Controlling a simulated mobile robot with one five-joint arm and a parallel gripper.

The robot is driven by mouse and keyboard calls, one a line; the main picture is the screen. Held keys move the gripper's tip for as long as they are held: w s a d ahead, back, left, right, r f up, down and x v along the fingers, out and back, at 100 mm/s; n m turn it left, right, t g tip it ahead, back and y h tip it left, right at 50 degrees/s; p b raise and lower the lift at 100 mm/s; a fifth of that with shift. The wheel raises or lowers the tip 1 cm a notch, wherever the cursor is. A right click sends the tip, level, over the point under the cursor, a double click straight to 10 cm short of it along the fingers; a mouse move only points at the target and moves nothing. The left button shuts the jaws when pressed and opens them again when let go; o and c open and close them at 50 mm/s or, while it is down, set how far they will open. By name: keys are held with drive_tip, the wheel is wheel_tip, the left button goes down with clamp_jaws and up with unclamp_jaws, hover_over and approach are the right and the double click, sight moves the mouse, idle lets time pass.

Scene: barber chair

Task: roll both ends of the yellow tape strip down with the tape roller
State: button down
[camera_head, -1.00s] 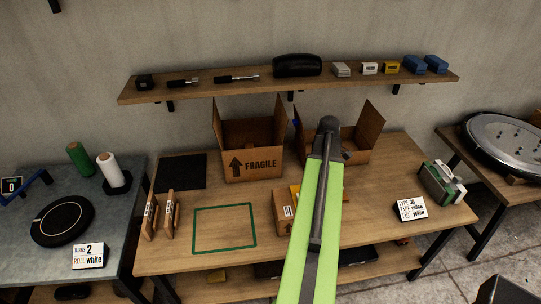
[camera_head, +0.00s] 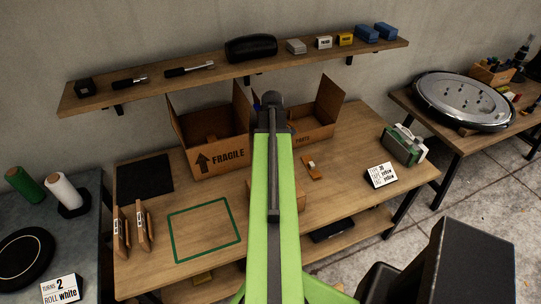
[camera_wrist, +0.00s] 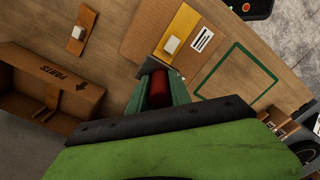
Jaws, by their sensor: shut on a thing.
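The yellow tape strip (camera_wrist: 183,32) lies across a small cardboard box (camera_wrist: 212,50) on the workbench in the wrist view. A small pale block shows on the strip. In the head view my arm hides the strip and most of this box. My gripper (camera_wrist: 160,92) is at the middle of the wrist view, shut on a red cylindrical part, which looks like the tape roller (camera_wrist: 158,88). A pale grey edge shows just beyond it, close to the strip's near end in the picture. I cannot tell whether the roller touches the strip or box.
Open boxes marked FRAGILE (camera_head: 222,160) and PARTS (camera_head: 315,135) stand at the back of the bench. A brown piece with a white block (camera_head: 311,167) lies right of my arm. A green tape dispenser (camera_head: 403,145) and sign (camera_head: 381,175) stand at right. The green outlined area (camera_head: 204,230) is empty.

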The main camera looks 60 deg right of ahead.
drive_tip(key=shift+w, duration=0.1)
drive_tip(key=shift+f, duration=0.15)
wheel_tip(320, 180, down, 5)
drive_tip(key=b, duration=0.5)
drive_tip(key=shift+f+b, duration=0.4)
drive_tip(key=shift+b, duration=0.15)
idle(0.6)
drive_tip(key=shift+r, duration=0.1)
idle(0.4)
wheel_tip(320, 180, up, 6)
drive_tip(key=p, duration=0.6)
